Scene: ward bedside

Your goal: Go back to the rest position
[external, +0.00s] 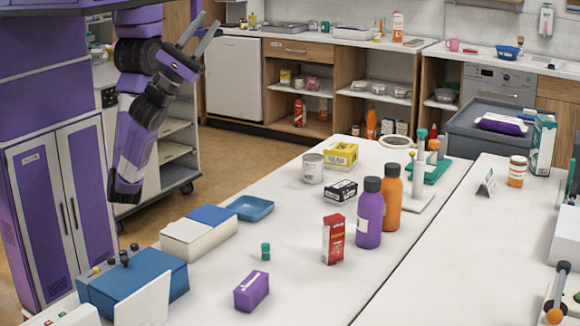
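My arm (140,110) is purple and black and hangs folded close beside my purple body at the left. My gripper (209,20) is at the upper left, with its two grey fingers pointing up and to the right. The fingers are apart with a gap between them, and nothing shows in the gap. The gripper is clear of the white table (300,285) and touches nothing that I can see.
The table holds a purple bottle (369,215), an orange bottle (391,200), a red carton (333,239), a purple box (251,291) and a blue tray (250,208). A shelved trolley (174,150) stands behind my arm. Floor (245,160) is free between table and cabinets.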

